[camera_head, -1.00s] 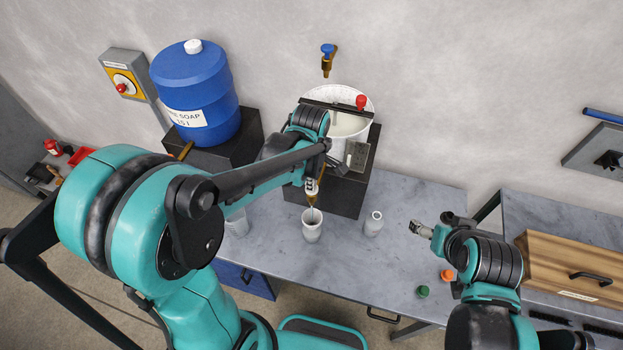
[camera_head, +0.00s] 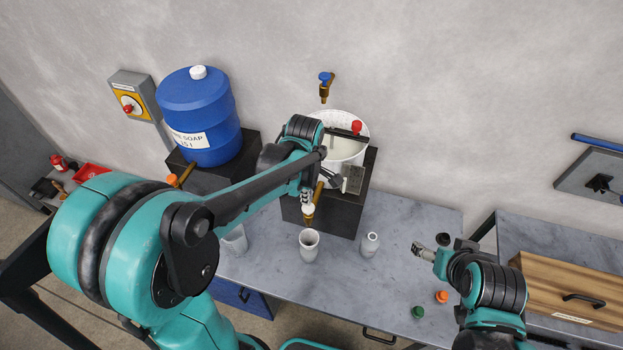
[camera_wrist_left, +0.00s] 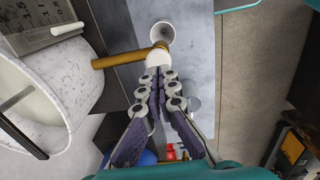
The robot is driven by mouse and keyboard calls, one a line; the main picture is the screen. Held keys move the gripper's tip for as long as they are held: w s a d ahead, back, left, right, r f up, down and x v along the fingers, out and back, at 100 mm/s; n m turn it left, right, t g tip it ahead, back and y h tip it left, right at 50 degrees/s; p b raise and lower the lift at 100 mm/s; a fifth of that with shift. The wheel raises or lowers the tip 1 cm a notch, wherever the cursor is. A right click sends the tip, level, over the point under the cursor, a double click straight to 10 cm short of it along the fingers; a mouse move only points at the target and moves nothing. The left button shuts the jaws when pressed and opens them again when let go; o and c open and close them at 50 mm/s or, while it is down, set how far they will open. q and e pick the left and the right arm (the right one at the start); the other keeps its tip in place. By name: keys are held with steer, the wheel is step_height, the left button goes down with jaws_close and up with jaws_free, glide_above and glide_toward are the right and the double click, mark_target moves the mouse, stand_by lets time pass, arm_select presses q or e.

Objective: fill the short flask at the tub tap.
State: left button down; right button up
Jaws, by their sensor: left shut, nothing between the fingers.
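The white tub (camera_head: 345,150) stands on a black block, with a brass tap (camera_head: 318,190) low on its front; the tap also shows in the wrist view (camera_wrist_left: 118,61). A pale open-topped vessel (camera_head: 309,247), seemingly the short flask, stands upright on the bench below the tap. It shows in the wrist view (camera_wrist_left: 162,33) beyond the tap's end. Its fill level cannot be made out. My left gripper (camera_head: 307,200) is shut and empty, its fingertips (camera_wrist_left: 158,70) close at the tap's outlet end; contact is unclear. My right gripper (camera_head: 417,247) is over the bench, its jaws too small to judge.
A narrow-necked bottle (camera_head: 370,245) stands right of the vessel, and another pale cup (camera_head: 235,240) to the left. A blue soap barrel (camera_head: 200,115) stands on a black block. Green (camera_head: 417,312) and orange (camera_head: 441,297) caps lie at the front right. A wooden box (camera_head: 570,285) is farther right.

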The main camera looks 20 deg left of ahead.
arm_select(q)
step_height(320, 180, up, 5)
steer(key=s+d, duration=0.1)
step_height(320, 180, up, 4)
steer(key=r, duration=0.1)
glide_above(307, 211)
steer(key=shift+w+f+b, duration=0.1)
steer(key=shift+f+b, duration=0.15)
steer(key=shift+b, duration=0.05)
arm_select(e)
steer(key=shift+f, duration=0.2)
arm_select(q)
steer(key=shift+d, duration=0.15)
arm_select(e)
steer(key=shift+s+d, duration=0.1)
steer(key=shift+s, duration=0.05)
